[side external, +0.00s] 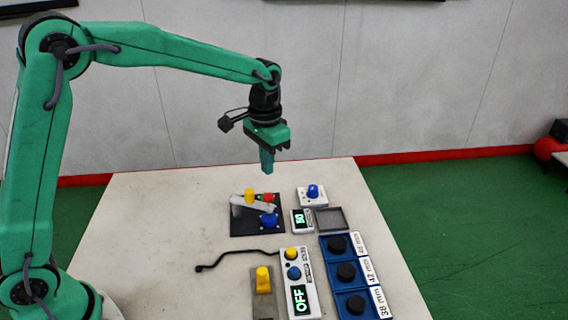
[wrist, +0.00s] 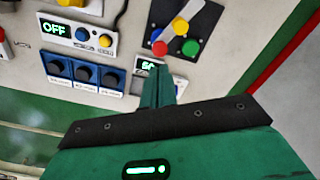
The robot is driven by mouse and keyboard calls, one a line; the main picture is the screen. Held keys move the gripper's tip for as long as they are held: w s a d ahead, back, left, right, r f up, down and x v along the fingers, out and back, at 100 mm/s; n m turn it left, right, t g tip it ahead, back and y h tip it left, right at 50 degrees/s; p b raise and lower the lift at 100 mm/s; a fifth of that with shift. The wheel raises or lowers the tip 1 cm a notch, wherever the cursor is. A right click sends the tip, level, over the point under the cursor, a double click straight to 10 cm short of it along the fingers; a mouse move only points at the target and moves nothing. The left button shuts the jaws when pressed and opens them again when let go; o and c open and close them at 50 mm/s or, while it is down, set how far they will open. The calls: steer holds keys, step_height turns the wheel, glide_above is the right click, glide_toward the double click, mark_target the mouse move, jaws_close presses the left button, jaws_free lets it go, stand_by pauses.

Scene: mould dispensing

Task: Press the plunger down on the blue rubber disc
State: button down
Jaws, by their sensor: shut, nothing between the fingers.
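A black plate (side external: 238,229) on the table carries a grey lever (side external: 242,203), a yellow cylinder (side external: 249,195), a red knob (side external: 267,198) and a blue round part (side external: 269,220). In the wrist view the plate (wrist: 212,22) also shows a green knob (wrist: 190,47) and the blue part (wrist: 180,27). A separate blue knob (side external: 313,190) stands on a white box. I cannot tell which part is the plunger or the rubber disc. My gripper (side external: 267,172) is shut and empty, pointing down above the back of the table, apart from everything. Its closed fingers (wrist: 160,72) show in the wrist view.
A panel (side external: 301,268) with an OFF display, yellow and blue buttons stands nearer the front. Blue trays (side external: 323,258) with black discs and size labels line the right. A yellow knob (side external: 262,279) stands on a grey base. The table's left side (side external: 150,230) is clear.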

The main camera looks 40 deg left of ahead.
steer(key=shift+r, duration=1.75)
steer(key=shift+s+r, duration=0.1)
steer(key=s+a+r+n+t, duration=0.1)
steer(key=s+a+r, duration=0.2)
steer(key=s, duration=0.3)
steer(key=s+a+r+n+t, duration=0.1)
steer(key=s+a+r+t, duration=0.1)
steer(key=s+r, duration=0.35)
steer(key=s+a+f+t, duration=0.1)
steer(key=s+f, duration=0.1)
steer(key=s, duration=0.4)
steer(key=s+a+f+n+t, duration=0.1)
steer(key=s+a+f, duration=0.1)
steer(key=s, duration=0.5)
steer(key=shift+s+a+t, duration=0.15)
steer(key=shift+s+t, duration=0.05)
steer(key=shift+t, duration=0.1)
